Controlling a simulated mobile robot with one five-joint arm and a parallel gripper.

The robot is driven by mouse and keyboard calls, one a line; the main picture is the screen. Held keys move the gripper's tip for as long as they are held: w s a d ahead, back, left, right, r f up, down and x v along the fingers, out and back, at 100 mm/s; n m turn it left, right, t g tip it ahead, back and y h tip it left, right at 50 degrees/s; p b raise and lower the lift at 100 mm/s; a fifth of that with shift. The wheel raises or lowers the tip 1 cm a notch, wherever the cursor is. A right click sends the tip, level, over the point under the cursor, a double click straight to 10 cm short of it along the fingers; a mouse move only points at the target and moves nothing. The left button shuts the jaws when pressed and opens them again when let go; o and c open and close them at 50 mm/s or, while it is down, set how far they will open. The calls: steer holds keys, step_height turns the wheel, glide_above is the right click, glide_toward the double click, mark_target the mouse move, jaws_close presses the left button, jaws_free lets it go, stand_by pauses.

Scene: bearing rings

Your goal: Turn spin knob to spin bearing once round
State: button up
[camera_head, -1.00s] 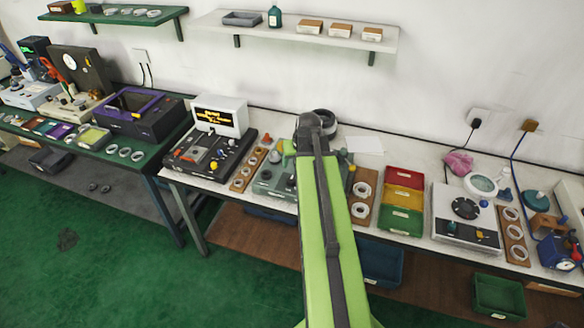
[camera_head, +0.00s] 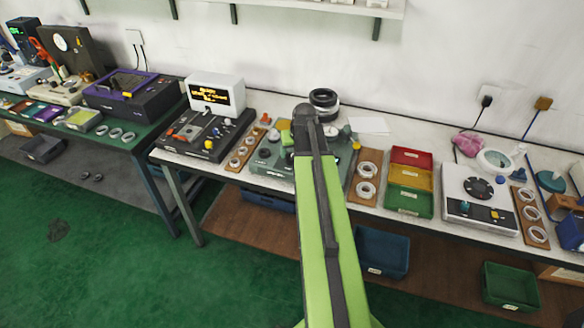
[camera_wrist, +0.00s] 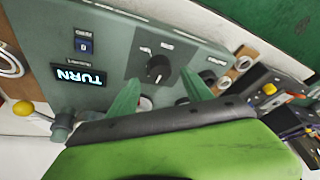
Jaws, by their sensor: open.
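A grey-green machine (camera_head: 266,163) stands on the white bench, partly hidden behind my arm in the head view. Its panel (camera_wrist: 110,35) fills much of the wrist view, with a lit display (camera_wrist: 79,76) reading TURN, upside down. A black round knob (camera_wrist: 161,80) with a white pointer mark sits on the panel; its label is too small to read. My gripper (camera_wrist: 161,91) is open, its two green fingers on either side of the knob, tips close to the panel. I cannot tell whether they touch it. A black ring, likely the bearing (camera_head: 323,97), shows behind my arm.
A yellow ball handle (camera_wrist: 23,108) sticks out beside the panel. Wooden ring holders (camera_head: 367,178) flank the machine. Red, yellow and green bins (camera_head: 409,203) and a white device (camera_head: 480,215) stand to the right; a dark device with a screen (camera_head: 214,92) stands left.

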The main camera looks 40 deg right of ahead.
mark_target(292, 158)
steer(key=b+x, duration=0.2)
steer(key=x, duration=0.2)
steer(key=shift+f, duration=0.1)
jaws_close()
